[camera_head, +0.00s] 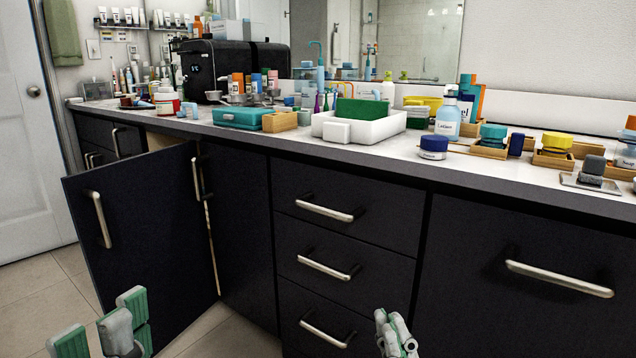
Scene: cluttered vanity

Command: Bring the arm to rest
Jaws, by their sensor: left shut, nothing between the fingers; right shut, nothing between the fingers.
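My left gripper (118,330) is at the bottom left of the head view, low in front of the open cabinet door (140,250). My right gripper (396,335) is at the bottom edge, right of the middle, in front of the dark drawers. It is seen nearly end-on, shut and empty. Both grippers are well below the countertop. The rest of both arms is out of the frame.
The cabinet door stands swung out on the left. Bar handles (322,266) stick out from the drawers. The countertop (345,152) is crowded with a white tray (372,124), a teal case (240,117), a lotion bottle (447,118) and several jars. Tiled floor (200,330) is free at the lower left.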

